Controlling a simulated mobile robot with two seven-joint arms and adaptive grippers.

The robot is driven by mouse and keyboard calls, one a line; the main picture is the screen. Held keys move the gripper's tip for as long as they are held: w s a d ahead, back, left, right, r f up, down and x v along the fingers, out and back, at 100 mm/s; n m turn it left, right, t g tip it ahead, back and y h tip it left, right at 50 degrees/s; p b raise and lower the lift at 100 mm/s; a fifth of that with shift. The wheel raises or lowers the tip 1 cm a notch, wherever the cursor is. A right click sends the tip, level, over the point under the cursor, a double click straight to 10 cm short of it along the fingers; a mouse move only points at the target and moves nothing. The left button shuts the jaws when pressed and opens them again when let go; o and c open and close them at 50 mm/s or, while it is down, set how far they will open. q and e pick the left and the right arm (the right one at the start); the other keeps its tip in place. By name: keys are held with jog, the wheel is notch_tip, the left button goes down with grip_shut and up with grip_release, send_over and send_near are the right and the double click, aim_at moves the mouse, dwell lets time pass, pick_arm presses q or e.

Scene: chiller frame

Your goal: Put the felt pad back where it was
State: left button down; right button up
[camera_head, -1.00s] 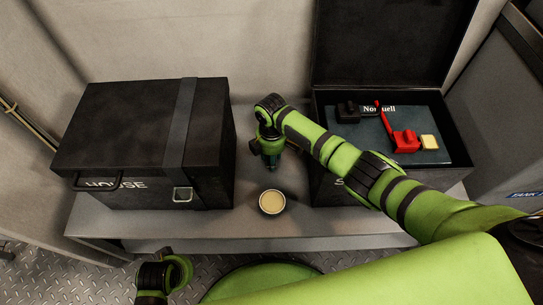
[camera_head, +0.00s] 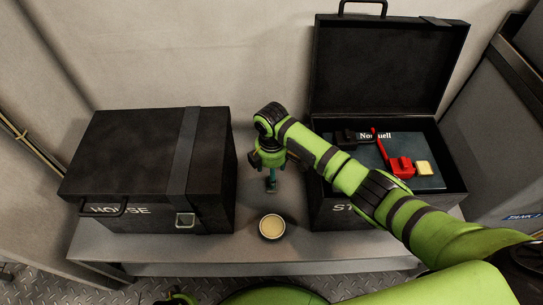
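A pale round pad (camera_head: 272,226) lies in a small dark-rimmed dish on the grey bench, between the two black cases. I cannot tell for sure which of these is the felt pad. My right gripper (camera_head: 271,186) points down above the bench, just behind the round dish and apart from it. A narrow teal part shows at its tip; whether this is a finger or a held thing is unclear. Only a sliver of my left arm shows at the bottom edge.
A closed black case (camera_head: 150,160) with a strap and buckle stands at left. The open case (camera_head: 440,195) at right has its lid (camera_head: 390,65) raised and holds a dark panel with red and black parts. Bare bench (camera_head: 330,245) shows in front.

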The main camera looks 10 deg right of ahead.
notch_tip(320, 180, up, 6)
jog(key=shift+f+p, duration=0.25)
jog(key=shift+p, duration=0.3)
